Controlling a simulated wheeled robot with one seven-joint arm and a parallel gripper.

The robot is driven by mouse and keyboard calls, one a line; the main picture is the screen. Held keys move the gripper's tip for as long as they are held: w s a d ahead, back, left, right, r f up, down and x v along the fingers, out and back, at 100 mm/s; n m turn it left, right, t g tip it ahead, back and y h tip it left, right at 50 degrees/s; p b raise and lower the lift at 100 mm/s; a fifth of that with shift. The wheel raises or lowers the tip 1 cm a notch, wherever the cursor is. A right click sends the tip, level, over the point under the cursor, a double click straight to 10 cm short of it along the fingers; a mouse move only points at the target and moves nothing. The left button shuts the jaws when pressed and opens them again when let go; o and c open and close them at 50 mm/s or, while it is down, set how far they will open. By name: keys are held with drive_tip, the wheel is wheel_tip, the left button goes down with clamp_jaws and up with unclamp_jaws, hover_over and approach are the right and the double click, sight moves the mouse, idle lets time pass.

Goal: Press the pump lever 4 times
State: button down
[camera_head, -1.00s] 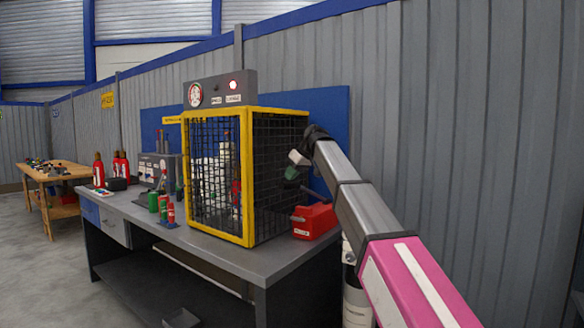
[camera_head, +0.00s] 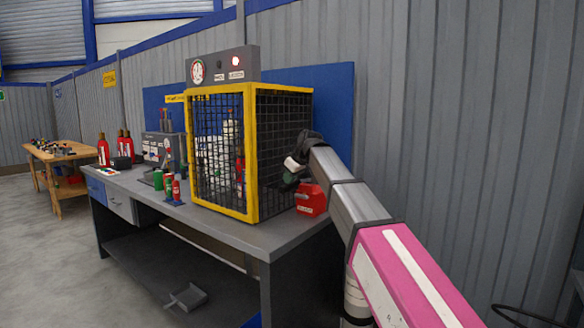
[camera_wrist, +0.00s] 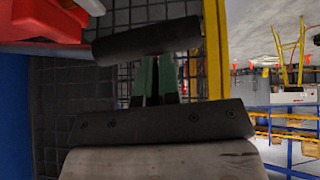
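The red pump (camera_head: 311,199) sits on the right end of the bench, beside the yellow-framed cage. It also shows at the upper left of the wrist view (camera_wrist: 45,22). My gripper (camera_head: 289,178) is in front of the cage's right side, just above and left of the pump. In the wrist view my green fingers (camera_wrist: 158,70) are close together and look shut. A dark round bar, apparently the pump lever's grip (camera_wrist: 147,40), lies across their tips and hides them. I cannot tell whether they touch. The lever is hard to make out in the head view.
The mesh cage (camera_head: 252,218) stands close on the left of my gripper. Red and green cylinders (camera_head: 172,187) stand farther left on the bench (camera_head: 213,222). A grey wall is close on the right.

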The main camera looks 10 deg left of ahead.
drive_tip(key=shift+s+d+f, duration=0.1)
drive_tip(key=shift+s+f, duration=0.05)
drive_tip(key=shift+f, duration=0.3)
drive_tip(key=shift+s+d+f, duration=0.1)
drive_tip(key=shift+s+f, duration=0.05)
drive_tip(key=shift+f, duration=0.25)
drive_tip(key=shift+a+r, duration=0.1)
drive_tip(key=r, duration=0.2)
drive_tip(key=a+r, duration=0.1)
drive_tip(key=r, duration=0.2)
drive_tip(key=shift+w+a+r, duration=0.1)
drive_tip(key=shift+w+a, duration=0.05)
drive_tip(key=shift+w, duration=0.05)
drive_tip(key=v, duration=1)
drive_tip(key=shift+s, duration=0.2)
